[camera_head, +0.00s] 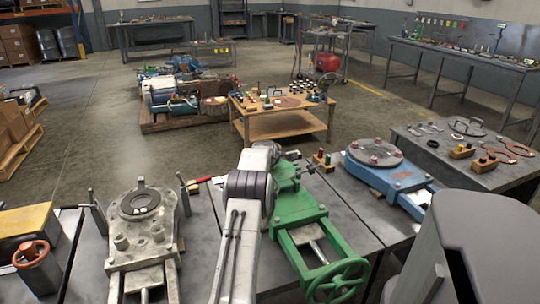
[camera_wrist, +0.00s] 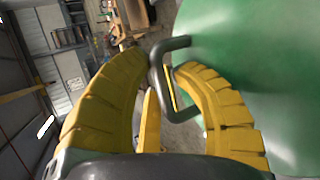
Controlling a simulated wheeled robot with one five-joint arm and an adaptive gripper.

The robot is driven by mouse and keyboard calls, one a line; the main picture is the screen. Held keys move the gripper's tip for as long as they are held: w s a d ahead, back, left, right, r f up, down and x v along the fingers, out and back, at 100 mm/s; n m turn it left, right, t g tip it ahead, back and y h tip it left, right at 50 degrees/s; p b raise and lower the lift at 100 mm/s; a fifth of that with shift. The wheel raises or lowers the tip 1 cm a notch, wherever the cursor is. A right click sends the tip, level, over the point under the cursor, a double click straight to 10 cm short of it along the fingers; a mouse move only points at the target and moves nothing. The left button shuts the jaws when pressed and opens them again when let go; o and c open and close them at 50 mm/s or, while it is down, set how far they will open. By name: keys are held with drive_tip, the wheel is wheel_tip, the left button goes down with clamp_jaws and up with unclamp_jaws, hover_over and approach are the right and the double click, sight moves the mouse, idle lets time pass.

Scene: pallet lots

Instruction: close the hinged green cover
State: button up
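The green cover (camera_wrist: 250,60) fills the right of the wrist view as a smooth green surface. A dark grey bar handle (camera_wrist: 168,85) stands out from its edge. My gripper (camera_wrist: 163,68) has two yellow ribbed fingers curved inward, with their tips at either side of the handle's bar; they look closed on it. In the head view the green fixture (camera_head: 300,208) with its green handwheel (camera_head: 337,280) sits on a grey table. My arm hides my gripper and most of the cover there, so the cover's angle cannot be read.
A grey fixture (camera_head: 142,235) stands on the table at left and a blue one (camera_head: 385,172) at right. An orange-red handwheel (camera_head: 30,254) is at far left. A wooden table (camera_head: 282,123) with small items stands behind. Open floor (camera_head: 90,150) lies at back left.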

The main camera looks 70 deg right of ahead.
drive_tip(key=shift+o, duration=0.7)
drive_tip(key=shift+s+a+f, duration=0.1)
drive_tip(key=shift+s+f, duration=0.25)
drive_tip(key=shift+f, duration=0.15)
drive_tip(key=shift+a+r, duration=0.1)
drive_tip(key=shift+s+a+r, duration=0.1)
drive_tip(key=shift+a+r, duration=0.25)
drive_tip(key=shift+a, duration=0.05)
drive_tip(key=shift+w+d+r+v, duration=0.1)
drive_tip(key=shift+r+v, duration=0.05)
drive_tip(key=shift+v, duration=1.7)
drive_tip(key=shift+w+d+r+v, duration=0.1)
drive_tip(key=shift+v, duration=1.75)
drive_tip(key=shift+r+v, duration=0.15)
drive_tip(key=shift+v, duration=1.65)
